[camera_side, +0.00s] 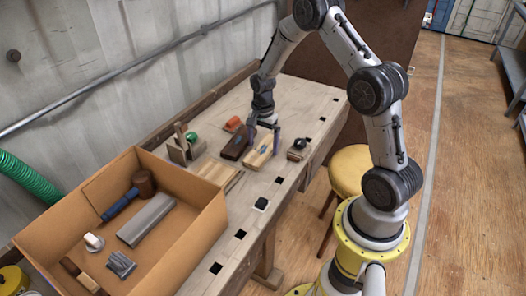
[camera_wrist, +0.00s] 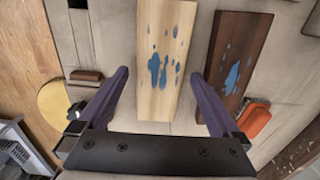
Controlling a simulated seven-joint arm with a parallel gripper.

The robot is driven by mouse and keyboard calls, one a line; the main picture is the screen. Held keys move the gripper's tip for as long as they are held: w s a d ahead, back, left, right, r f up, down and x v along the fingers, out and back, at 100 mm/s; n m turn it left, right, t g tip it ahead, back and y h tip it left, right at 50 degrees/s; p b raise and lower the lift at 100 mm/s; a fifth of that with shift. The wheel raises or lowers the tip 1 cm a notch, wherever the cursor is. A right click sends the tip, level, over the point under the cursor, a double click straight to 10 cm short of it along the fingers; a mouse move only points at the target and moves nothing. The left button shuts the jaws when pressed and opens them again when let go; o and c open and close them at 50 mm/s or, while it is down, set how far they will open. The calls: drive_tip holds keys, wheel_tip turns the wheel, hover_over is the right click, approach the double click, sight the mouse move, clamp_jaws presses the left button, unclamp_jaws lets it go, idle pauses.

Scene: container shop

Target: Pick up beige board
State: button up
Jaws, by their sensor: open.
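The beige board (camera_side: 259,157) lies on the workbench (camera_side: 322,98). In the wrist view the beige board (camera_wrist: 166,50) is pale wood with blue stains and runs from the top edge towards my gripper. My gripper (camera_side: 265,135) is open and empty over the board's far end in the side view. In the wrist view the fingers of my gripper (camera_wrist: 159,75) show on either side of the board's near end, with gaps on both sides. I cannot tell how high the fingertips are above the bench.
A dark brown board (camera_wrist: 238,52) lies close beside the beige one, with an orange item (camera_wrist: 254,122) near it. Another light wooden piece (camera_side: 217,174), a wooden stand (camera_side: 182,152) and a small black item (camera_side: 299,150) are on the bench. A cardboard box (camera_side: 197,238) holds tools.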

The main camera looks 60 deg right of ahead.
drive_tip(key=shift+f, duration=0.55)
drive_tip(key=c, duration=1.4)
drive_tip(key=shift+r, duration=0.2)
